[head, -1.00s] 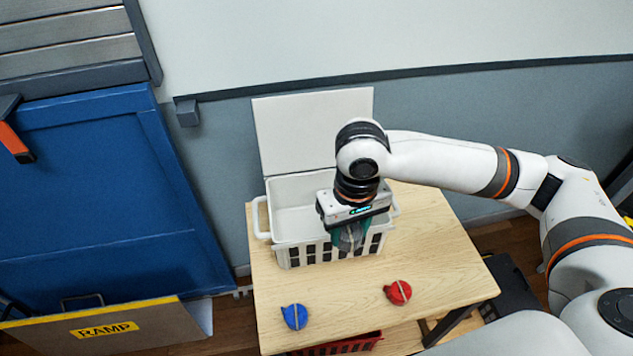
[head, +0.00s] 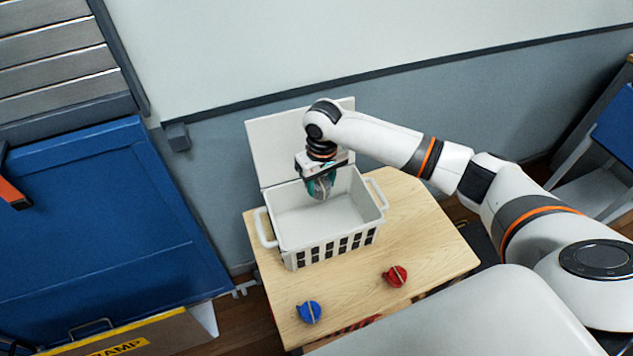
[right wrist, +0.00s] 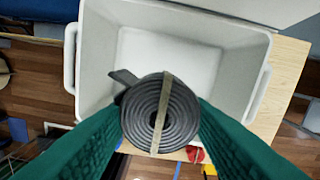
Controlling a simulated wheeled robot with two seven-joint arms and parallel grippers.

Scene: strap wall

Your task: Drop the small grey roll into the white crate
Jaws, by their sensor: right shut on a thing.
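The white crate (head: 334,229) stands on the wooden table with its top open and slotted sides facing me. My right gripper (head: 321,188) is over the crate's opening, toward its back, fingers pointing down. In the right wrist view, its green fingers are shut on the small grey roll (right wrist: 150,112), a dark coiled strap with a pale band across it and a short loose end. The crate (right wrist: 94,62) shows beyond the roll there, its visible floor bare. In the head view the fingers mostly hide the roll. My left gripper is not in view.
A white panel (head: 272,147) stands upright behind the crate. A blue roll (head: 309,312) and a red roll (head: 395,276) lie on the table (head: 425,245) in front of the crate. The table is clear to the crate's right. A blue panel (head: 95,230) stands at left.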

